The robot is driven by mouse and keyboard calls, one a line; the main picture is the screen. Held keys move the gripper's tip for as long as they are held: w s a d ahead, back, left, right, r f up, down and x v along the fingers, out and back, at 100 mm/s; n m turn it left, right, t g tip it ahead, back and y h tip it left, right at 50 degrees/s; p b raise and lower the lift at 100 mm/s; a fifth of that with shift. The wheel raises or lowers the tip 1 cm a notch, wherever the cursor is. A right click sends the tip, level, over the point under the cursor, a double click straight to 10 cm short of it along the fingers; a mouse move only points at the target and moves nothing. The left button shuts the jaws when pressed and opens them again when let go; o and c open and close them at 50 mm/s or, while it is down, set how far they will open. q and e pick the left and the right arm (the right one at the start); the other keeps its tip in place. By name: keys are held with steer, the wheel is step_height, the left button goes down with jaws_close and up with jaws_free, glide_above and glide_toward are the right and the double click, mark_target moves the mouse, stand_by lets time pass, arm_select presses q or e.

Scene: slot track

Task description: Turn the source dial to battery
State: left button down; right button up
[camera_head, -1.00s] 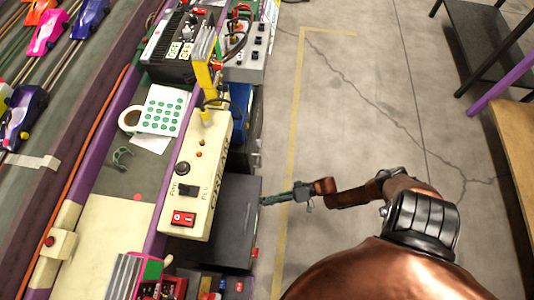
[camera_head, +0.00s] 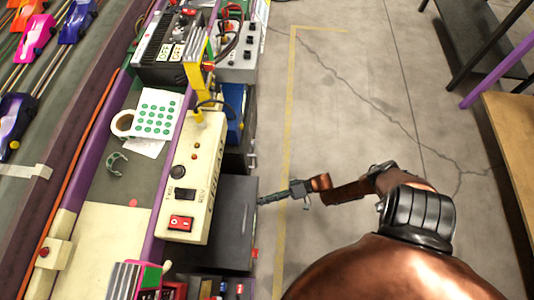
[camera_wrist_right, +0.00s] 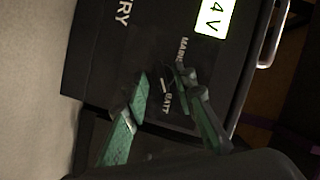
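The source dial (camera_wrist_right: 163,83) is a small dark knob with a pale mark, on the face of a black box (camera_wrist_right: 105,70) in the right wrist view. The words MAINS and BATT are printed beside it. Where its mark points is too dark to tell. My right gripper (camera_wrist_right: 162,76) has its green-tinted fingers parted on either side of the dial. Whether they touch it is unclear. In the head view the right gripper (camera_head: 264,199) is at the right side of the dark box (camera_head: 225,230), whose dial face is hidden. My left gripper is not in view.
A cream power strip (camera_head: 190,180) with a red switch stands left of the dark box. A cup (camera_head: 123,122) and a green-dotted sheet (camera_head: 158,112) lie farther left, beside the slot track. The floor right of the box is clear; a dark shelf (camera_head: 470,35) stands far right.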

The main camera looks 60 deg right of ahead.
steer(key=shift+s, duration=0.15)
steer(key=v, duration=1.2)
